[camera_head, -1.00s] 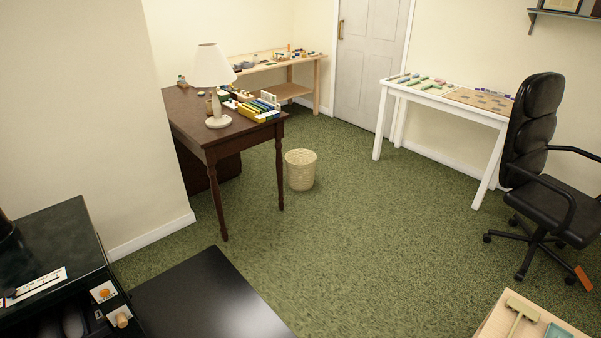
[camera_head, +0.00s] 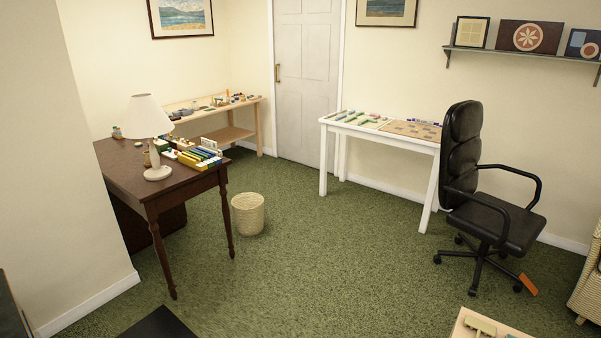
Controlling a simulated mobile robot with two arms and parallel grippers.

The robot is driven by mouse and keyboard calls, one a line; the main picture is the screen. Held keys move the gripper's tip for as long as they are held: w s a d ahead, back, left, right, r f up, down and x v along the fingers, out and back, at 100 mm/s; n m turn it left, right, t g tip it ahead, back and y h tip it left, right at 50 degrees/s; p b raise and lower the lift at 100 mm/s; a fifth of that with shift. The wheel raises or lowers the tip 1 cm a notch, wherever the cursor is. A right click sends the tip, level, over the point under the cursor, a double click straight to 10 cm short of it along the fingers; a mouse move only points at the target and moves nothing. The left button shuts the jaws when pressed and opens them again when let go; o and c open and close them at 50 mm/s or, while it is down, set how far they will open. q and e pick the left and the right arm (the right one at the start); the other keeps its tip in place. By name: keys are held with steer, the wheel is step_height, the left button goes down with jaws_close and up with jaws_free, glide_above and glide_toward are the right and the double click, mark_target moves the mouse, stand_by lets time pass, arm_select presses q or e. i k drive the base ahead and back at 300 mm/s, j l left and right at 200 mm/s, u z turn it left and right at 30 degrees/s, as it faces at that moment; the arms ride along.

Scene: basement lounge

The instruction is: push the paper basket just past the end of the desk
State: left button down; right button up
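A cream woven paper basket (camera_head: 248,214) stands upright on the green carpet, just right of the dark wooden desk (camera_head: 185,192). It is close to the desk's right front leg, with a small gap of carpet between them in the picture. The desk carries a white lamp (camera_head: 149,130) and a row of colourful boxes or books (camera_head: 196,156). Neither of my grippers shows in this view, so I cannot see their state.
A white table (camera_head: 392,140) and a black wheeled chair (camera_head: 488,200) stand at the right. A light wooden bench (camera_head: 222,112) is behind the desk. A wooden surface (camera_head: 480,328) juts in at the bottom right. The middle carpet is clear.

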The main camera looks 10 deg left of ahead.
mark_target(249, 215)
steer(key=i+j+u, duration=0.1)
steer(key=i, duration=0.6)
steer(key=i+j+u, duration=0.1)
steer(key=i, duration=0.6)
steer(key=i+j+u, duration=0.15)
steer(key=i, duration=0.6)
steer(key=i+u, duration=0.1)
steer(key=i, duration=0.6)
steer(key=i+u, duration=0.1)
steer(key=i, duration=0.6)
steer(key=i+l+u, duration=0.1)
steer(key=i, duration=0.65)
steer(key=i+l+u, duration=0.1)
steer(key=i, duration=0.6)
steer(key=l, duration=0.1)
